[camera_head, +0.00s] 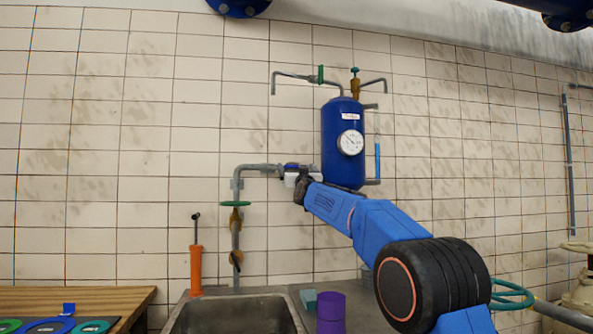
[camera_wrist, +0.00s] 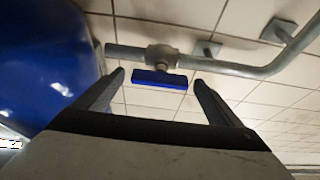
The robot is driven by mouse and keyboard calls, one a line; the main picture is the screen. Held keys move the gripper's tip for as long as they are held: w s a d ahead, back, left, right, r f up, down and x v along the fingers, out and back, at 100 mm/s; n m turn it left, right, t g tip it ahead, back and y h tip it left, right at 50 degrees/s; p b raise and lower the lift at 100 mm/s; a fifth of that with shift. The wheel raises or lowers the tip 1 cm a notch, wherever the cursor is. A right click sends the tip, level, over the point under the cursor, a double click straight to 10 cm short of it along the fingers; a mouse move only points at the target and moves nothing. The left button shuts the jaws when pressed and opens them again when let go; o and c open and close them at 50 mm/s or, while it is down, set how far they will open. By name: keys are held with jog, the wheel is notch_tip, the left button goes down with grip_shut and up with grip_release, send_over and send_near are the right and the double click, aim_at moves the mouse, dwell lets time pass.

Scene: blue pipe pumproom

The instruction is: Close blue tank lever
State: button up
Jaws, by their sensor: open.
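The blue tank (camera_head: 340,125), with a round white gauge, is fixed to the tiled wall; its side fills the left of the wrist view (camera_wrist: 45,60). A grey pipe (camera_head: 252,167) runs to the tank's lower left. The blue lever (camera_wrist: 160,78) sits on a valve body on this pipe. In the wrist view it looks roughly parallel to the pipe. My gripper (camera_wrist: 159,84) is open, with one finger on each side of the lever and gaps showing.
A green round handle (camera_head: 235,204) is on the vertical pipe. A green lever (camera_head: 320,74) is on the upper pipe. Below are a sink (camera_head: 235,315), an orange pump-like object (camera_head: 196,270), a purple cylinder (camera_head: 331,308) and a wooden board (camera_head: 110,300). A wall bracket (camera_wrist: 278,30) holds the pipe.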

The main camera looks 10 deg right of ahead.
jog(key=c, duration=1.1)
jog(key=shift+o, duration=0.2)
jog(key=shift+m, duration=0.5)
jog(key=m+h, duration=0.1)
jog(key=m, duration=0.1)
jog(key=m+h, duration=0.1)
jog(key=m, duration=0.1)
jog(key=shift+a+h, duration=0.2)
jog(key=shift+h, duration=0.2)
jog(key=m+g+h, duration=0.1)
jog(key=m, duration=0.2)
jog(key=m+g+h, duration=0.1)
jog(key=m+h, duration=0.1)
jog(key=m, duration=0.2)
jog(key=shift+a+r, duration=0.1)
jog(key=shift+a, duration=0.05)
jog(key=m+g, duration=0.1)
jog(key=m, duration=0.1)
jog(key=m+g+h, duration=0.1)
jog(key=m, duration=0.2)
jog(key=shift+r+m, duration=0.1)
jog(key=shift+m, duration=0.2)
jog(key=m+g, duration=0.1)
jog(key=m, duration=0.3)
jog(key=shift+r, duration=0.1)
jog(key=shift+m+g, duration=0.3)
